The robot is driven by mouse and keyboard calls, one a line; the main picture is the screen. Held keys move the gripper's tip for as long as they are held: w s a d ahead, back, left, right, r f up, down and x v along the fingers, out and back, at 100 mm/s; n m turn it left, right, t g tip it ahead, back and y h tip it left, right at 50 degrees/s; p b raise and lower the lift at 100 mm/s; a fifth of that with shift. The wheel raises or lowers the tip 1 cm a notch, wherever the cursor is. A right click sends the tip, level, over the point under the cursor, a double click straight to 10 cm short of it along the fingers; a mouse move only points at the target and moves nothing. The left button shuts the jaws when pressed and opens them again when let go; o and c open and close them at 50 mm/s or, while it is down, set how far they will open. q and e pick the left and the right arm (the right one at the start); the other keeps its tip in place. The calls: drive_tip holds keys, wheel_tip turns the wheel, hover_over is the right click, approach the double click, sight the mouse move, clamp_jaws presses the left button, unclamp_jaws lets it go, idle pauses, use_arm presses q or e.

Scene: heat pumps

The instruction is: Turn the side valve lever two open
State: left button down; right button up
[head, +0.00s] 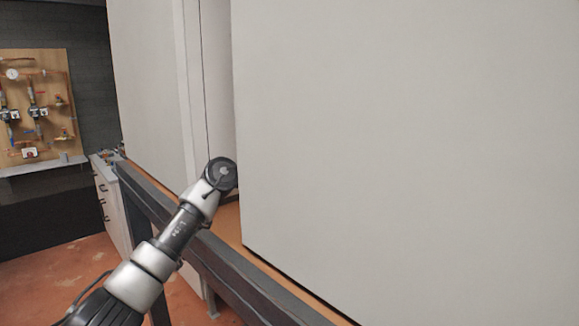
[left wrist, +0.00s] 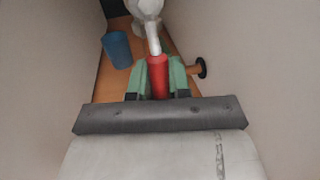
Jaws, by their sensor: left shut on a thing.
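The side valve lever with its red handle (left wrist: 158,72) shows in the left wrist view, joined to a pale stem on a white body (left wrist: 146,10) at the top. My left gripper (left wrist: 159,66) has its green fingers on both sides of the red handle and is shut on it. In the head view my left arm reaches into the gap between two white cabinets, and its gripper and the lever are hidden there. I cannot tell which numbered lever this is. My right gripper is in neither view.
The large white cabinet (head: 410,130) and the other white cabinet (head: 150,90) wall in the narrow gap. A blue cup (left wrist: 117,49) stands left of the lever. A black knob (left wrist: 202,67) sticks out close on the right. A pipe board (head: 38,105) hangs far left.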

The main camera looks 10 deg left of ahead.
use_arm(q)
drive_tip(key=c, duration=1.1)
unclamp_jaws()
drive_tip(key=shift+s+a, duration=0.15)
drive_tip(key=b+v, duration=0.3)
drive_tip(key=v, duration=0.7)
drive_tip(key=shift+s+a+b, duration=0.1)
drive_tip(key=shift+s+b, duration=0.05)
drive_tip(key=shift+b, duration=0.15)
drive_tip(key=c, duration=0.3)
